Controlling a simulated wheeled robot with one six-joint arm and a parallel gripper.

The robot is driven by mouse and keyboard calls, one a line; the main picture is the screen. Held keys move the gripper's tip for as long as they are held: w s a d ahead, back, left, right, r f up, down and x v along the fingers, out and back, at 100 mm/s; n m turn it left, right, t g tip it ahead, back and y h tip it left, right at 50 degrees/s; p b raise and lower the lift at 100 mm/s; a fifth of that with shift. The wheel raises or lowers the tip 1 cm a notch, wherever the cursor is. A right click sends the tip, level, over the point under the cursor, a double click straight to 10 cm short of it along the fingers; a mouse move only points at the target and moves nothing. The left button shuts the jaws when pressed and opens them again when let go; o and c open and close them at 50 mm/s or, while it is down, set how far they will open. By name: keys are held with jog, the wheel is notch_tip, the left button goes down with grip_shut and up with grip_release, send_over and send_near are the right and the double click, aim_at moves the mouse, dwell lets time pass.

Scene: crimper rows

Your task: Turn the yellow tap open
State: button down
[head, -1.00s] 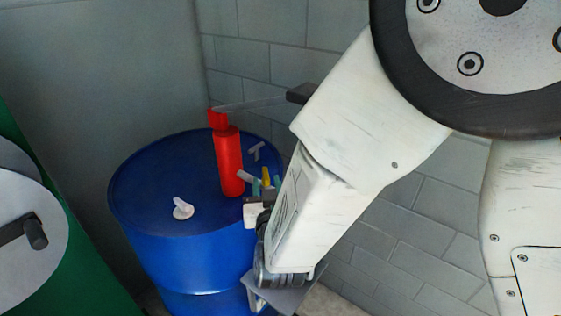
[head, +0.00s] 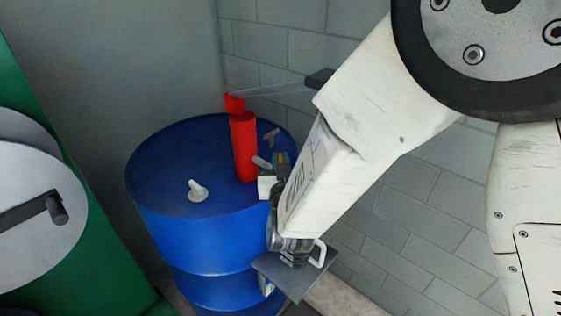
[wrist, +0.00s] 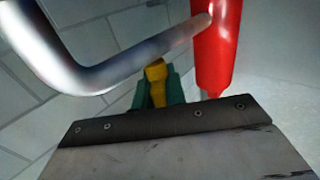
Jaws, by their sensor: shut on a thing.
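The yellow tap handle (wrist: 155,72) shows in the wrist view between the green fingertips of my gripper (wrist: 157,92). The fingers are shut on it. In the head view my gripper (head: 281,160) is at the right rim of the blue drum, just right of the red upright cylinder (head: 243,148). Only a small bit of yellow shows there. A grey bent pipe (wrist: 115,75) crosses in front of the red cylinder in the wrist view. A grey plate at the bottom of the wrist view hides the lower part of my fingers.
The blue drum (head: 165,165) stands near the grey brick wall (head: 420,200). A white fitting (head: 197,190) and a small grey T-shaped piece (head: 271,137) are on its top. A green machine with a grey crank disc (head: 30,225) is at the left.

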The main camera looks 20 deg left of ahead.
jog(key=shift+n+y, duration=0.3)
jog(key=shift+y, duration=0.1)
jog(key=n+g+y, duration=0.4)
jog(key=y, duration=0.1)
jog(key=shift+w+d, duration=0.1)
jog(key=shift+n+g+y, duration=1.9)
jog(key=shift+n+g, duration=0.2)
jog(key=shift+g, duration=0.7)
jog(key=c, duration=1.4)
grip_release()
jog(key=shift+c, duration=0.2)
